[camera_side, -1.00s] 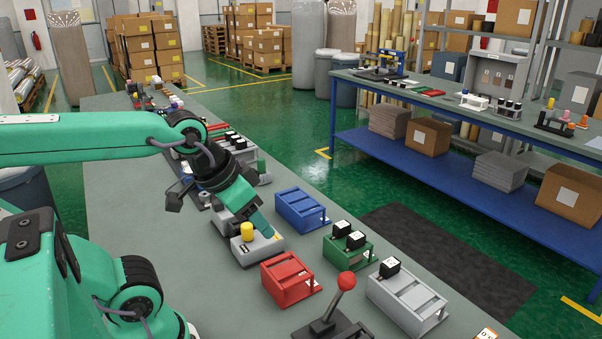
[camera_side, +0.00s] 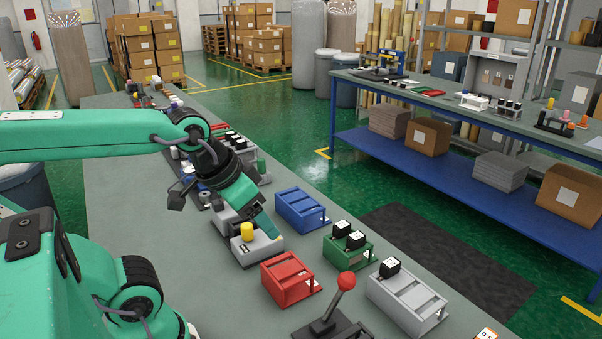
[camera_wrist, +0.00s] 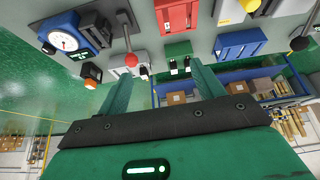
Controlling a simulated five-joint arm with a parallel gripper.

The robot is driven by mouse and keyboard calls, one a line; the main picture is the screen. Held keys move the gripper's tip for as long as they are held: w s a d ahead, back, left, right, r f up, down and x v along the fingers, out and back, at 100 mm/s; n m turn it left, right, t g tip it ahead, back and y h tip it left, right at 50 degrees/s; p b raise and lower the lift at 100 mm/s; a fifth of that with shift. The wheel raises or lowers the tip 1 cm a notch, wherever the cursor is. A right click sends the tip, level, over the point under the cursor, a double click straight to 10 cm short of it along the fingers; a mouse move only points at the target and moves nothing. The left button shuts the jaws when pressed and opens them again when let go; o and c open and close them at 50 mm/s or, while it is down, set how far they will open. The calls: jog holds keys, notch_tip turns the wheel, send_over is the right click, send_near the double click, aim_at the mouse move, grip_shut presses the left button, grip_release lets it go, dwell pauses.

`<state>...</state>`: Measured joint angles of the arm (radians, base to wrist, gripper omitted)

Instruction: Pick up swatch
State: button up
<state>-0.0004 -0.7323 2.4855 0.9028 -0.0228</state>
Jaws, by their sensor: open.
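No thing is plainly marked as the swatch. Small black blocks with white printed tops may be swatches. Two of these black blocks (camera_side: 348,235) sit on the green rack (camera_side: 346,254), and one black block (camera_side: 390,266) sits on the grey rack (camera_side: 410,300). My gripper (camera_side: 274,234) points down and right, above the grey box with the yellow knob and left of the green rack. In the wrist view, my gripper (camera_wrist: 162,68) has its teal fingers spread with nothing held. The two black blocks (camera_wrist: 180,67) show beyond the gap between them.
A red rack (camera_side: 288,280) and a blue rack (camera_side: 300,209) look empty. A red-ball lever (camera_side: 346,282) stands in front. The yellow knob (camera_side: 247,231) tops a grey box beneath my gripper. An orange-edged block (camera_side: 487,334) lies at the front edge. Bare bench lies left.

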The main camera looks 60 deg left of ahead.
jog(key=w+r+n+g, duration=0.1)
jog(key=w+n, duration=0.3)
jog(key=w, duration=0.3)
jog(key=n+g, duration=0.4)
jog(key=n, duration=0.9)
send_over(357, 235)
jog(key=f, duration=1)
jog(key=shift+s+d+f, duration=0.2)
jog(key=shift+s+f, duration=0.1)
jog(key=shift+w+f+n+g, duration=0.3)
jog(key=shift+w+f+n, duration=0.05)
jog(key=shift+f+n, duration=0.05)
jog(key=shift+s+a+f, duration=0.1)
jog(key=shift+f, duration=1.85)
jog(key=shift+a+f, duration=0.1)
jog(key=shift+f, duration=1.85)
jog(key=c, duration=1.2)
jog(key=shift+r, duration=5.05)
jog(key=shift+c, duration=0.2)
